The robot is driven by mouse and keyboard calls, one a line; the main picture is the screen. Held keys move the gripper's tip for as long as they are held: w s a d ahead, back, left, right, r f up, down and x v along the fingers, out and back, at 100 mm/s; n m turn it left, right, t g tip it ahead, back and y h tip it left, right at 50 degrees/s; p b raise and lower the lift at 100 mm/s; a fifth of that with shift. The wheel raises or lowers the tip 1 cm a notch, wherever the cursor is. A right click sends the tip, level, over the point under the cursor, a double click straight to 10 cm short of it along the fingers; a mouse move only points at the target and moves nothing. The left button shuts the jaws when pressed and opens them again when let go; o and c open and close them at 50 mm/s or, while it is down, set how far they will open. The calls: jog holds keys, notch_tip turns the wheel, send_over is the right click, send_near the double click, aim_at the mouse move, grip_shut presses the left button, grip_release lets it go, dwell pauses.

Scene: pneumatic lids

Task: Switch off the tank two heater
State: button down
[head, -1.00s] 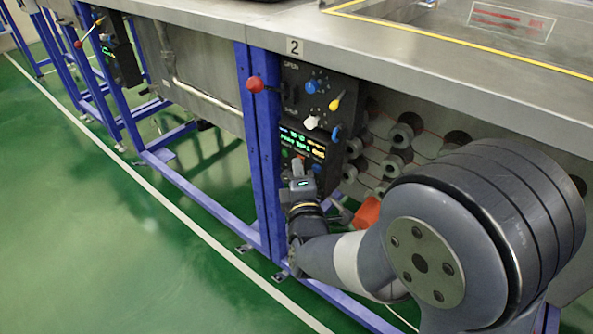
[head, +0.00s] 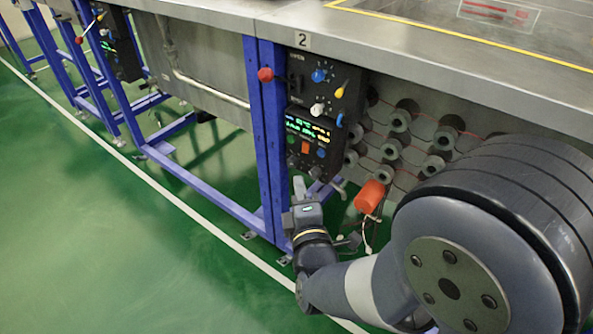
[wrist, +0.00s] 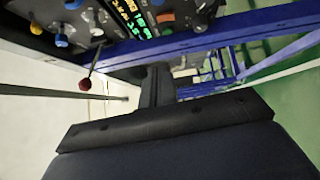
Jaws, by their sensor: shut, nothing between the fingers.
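The tank two control panel (head: 296,92) is a black box under the table edge, below a "2" label (head: 303,41). Below the display are an orange-red rectangular switch (head: 305,147) and small round buttons. Their labels are too small to read. My gripper (head: 299,187) is shut and empty, just below the panel and apart from the switch. In the wrist view the gripper (wrist: 157,88) points towards the blue frame, with the panel's display (wrist: 133,17) at the top.
A red-ball lever (head: 265,75) sticks out left of the panel. A blue frame post (head: 270,140) stands beside it. Green floor (head: 120,240) is open at left.

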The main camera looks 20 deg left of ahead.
jog(key=shift+v, duration=0.95)
